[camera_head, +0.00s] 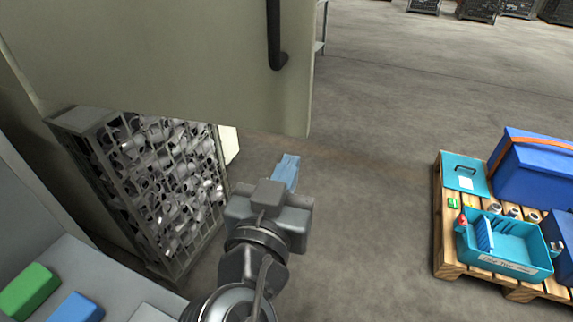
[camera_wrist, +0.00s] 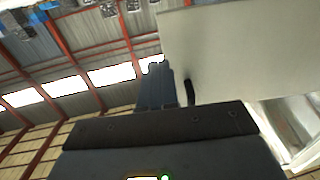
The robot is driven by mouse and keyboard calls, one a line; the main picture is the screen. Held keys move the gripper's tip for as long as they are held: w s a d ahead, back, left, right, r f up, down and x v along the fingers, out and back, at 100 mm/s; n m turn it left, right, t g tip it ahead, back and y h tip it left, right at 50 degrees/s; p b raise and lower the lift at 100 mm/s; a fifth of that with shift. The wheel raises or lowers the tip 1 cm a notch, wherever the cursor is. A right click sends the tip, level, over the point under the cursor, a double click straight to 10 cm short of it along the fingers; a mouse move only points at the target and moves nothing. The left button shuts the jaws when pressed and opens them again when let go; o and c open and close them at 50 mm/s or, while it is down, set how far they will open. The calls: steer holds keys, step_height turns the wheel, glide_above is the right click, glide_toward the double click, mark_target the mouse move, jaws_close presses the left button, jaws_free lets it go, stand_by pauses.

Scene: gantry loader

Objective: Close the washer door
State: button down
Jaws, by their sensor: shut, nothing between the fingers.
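The washer door is the large beige panel (camera_head: 180,60) across the top left of the head view, standing open with a black bar handle (camera_head: 275,35) near its right edge. In the wrist view the door (camera_wrist: 245,50) fills the upper right, with its dark handle (camera_wrist: 193,92) near its left edge. My gripper (camera_head: 288,168) is shut and empty, below the door's lower right corner in the head picture. In the wrist view my gripper's fingers (camera_wrist: 157,75) lie left of the handle. I cannot tell whether they touch the door.
A wire basket of metal parts (camera_head: 165,185) stands at the left, below the door. A pallet (camera_head: 448,262) at the right holds a teal bin (camera_head: 520,262) and a blue box (camera_head: 535,175). Green (camera_head: 28,290) and blue (camera_head: 76,308) blocks lie lower left. Grey floor between is clear.

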mark_target(308, 121)
steer(key=p+x, duration=0.2)
steer(key=x, duration=0.8)
steer(key=shift+w+d, duration=0.1)
steer(key=shift+w, duration=0.25)
steer(key=shift+w, duration=0.15)
